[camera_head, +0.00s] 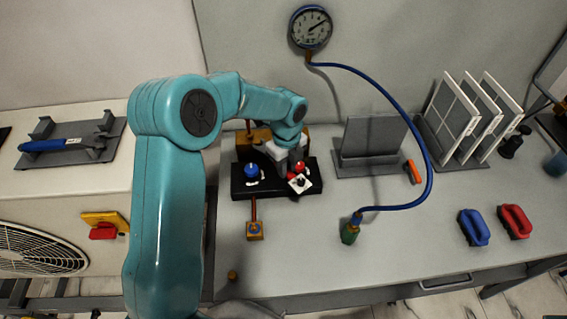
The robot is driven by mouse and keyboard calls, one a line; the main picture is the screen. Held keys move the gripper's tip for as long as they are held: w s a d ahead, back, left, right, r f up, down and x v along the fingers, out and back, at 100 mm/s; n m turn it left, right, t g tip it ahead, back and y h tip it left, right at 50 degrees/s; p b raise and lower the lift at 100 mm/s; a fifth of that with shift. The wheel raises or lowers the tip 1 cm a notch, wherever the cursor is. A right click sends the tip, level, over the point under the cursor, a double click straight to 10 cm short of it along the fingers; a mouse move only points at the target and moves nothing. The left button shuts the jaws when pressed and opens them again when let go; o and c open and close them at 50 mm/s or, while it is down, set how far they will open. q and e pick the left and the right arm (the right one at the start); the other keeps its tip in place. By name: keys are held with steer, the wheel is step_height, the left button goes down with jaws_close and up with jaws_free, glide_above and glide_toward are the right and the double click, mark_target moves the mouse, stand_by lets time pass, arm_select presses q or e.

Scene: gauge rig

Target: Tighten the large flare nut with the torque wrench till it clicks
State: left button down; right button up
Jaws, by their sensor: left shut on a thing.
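A blue-handled wrench-like tool (60,145) lies on a grey holder (75,157) on the beige unit at the left, apart from my arm. My left arm reaches across to the black manifold block (268,186) on the bench. My left gripper (298,167) points down at its right side and is shut on the red knob (301,170), as far as the small view shows. A blue knob (251,171) stands on the block's left side. A brass fitting (254,231) sits below the block on a copper pipe. I cannot pick out the large flare nut for certain.
A gauge (311,27) hangs on the wall, its blue hose (425,150) curving to a green-brass end (350,230) on the bench. The front-centre bench is mostly clear.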

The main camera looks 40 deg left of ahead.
arm_select(q)
steer(key=shift+d, duration=0.15)
steer(key=shift+r, duration=0.1)
steer(key=shift+r+p, duration=1.75)
steer(key=shift+r, duration=0.5)
